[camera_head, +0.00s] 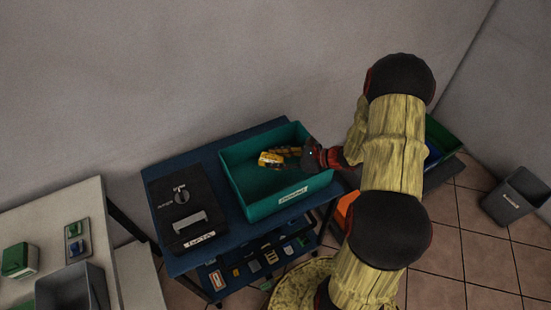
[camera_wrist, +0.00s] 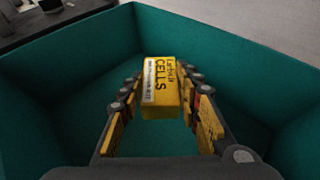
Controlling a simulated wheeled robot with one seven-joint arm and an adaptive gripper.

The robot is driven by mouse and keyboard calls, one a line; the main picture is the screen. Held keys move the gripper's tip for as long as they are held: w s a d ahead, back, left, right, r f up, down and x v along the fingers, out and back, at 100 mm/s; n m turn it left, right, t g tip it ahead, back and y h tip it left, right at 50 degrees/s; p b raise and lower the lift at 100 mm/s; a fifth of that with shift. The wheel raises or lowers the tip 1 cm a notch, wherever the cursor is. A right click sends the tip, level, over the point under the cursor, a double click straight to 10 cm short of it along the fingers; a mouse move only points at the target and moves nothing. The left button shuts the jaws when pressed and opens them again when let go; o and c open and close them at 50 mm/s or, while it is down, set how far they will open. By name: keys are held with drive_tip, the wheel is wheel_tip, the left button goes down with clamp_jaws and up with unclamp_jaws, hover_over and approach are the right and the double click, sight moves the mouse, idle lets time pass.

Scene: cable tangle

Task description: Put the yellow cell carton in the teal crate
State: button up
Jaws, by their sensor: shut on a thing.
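The yellow cell carton (camera_wrist: 158,88) is a small box with dark "CELLS" lettering and a white label strip. In the wrist view it sits between the two fingers of my gripper (camera_wrist: 160,100), which is shut on it. In the head view the carton (camera_head: 268,159) shows over the inside of the teal crate (camera_head: 262,207), and my gripper (camera_head: 285,153) reaches in from the right. The crate's teal walls (camera_wrist: 60,68) surround the carton in the wrist view. I cannot tell whether the carton touches the crate floor.
The crate stands on a blue cart top (camera_head: 163,168) beside a black case (camera_head: 185,208). A lower shelf holds several small items. A pale table (camera_head: 75,200) with a grey bin (camera_head: 70,290) is at the left. A dark bin (camera_head: 516,195) stands on the tiled floor at the right.

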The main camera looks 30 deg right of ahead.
drive_tip(key=o, duration=1.3)
drive_tip(key=shift+f, duration=0.1)
